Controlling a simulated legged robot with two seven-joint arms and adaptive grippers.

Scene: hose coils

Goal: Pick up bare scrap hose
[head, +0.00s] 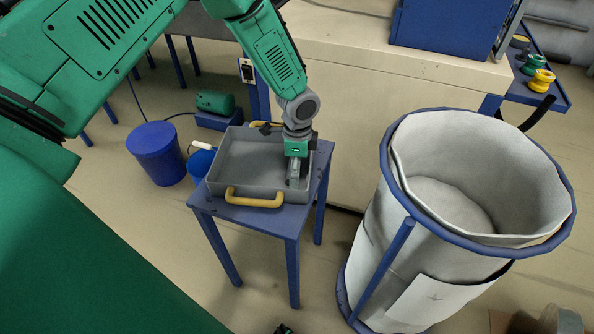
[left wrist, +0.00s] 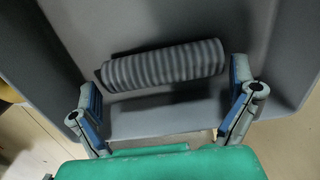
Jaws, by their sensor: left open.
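The scrap hose (left wrist: 165,65) is a short, grey, ribbed piece with no visible fitting or tag. It lies on the floor of a grey tray (head: 245,160) with yellow handles. In the left wrist view the tray's grey floor (left wrist: 135,25) surrounds it. My left gripper (head: 299,181) points down inside the tray's right side. In the left wrist view its fingers (left wrist: 163,80) are spread wide, one near each end of the hose, and do not visibly grip it. In the head view the gripper and tray wall largely hide the hose. My right gripper is not seen.
The tray stands on a small blue table (head: 265,218). A large grey bin with a blue rim (head: 383,165) stands close on the right. A blue bucket (head: 155,152) is on the floor at left. A cream bench (head: 355,85) is behind.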

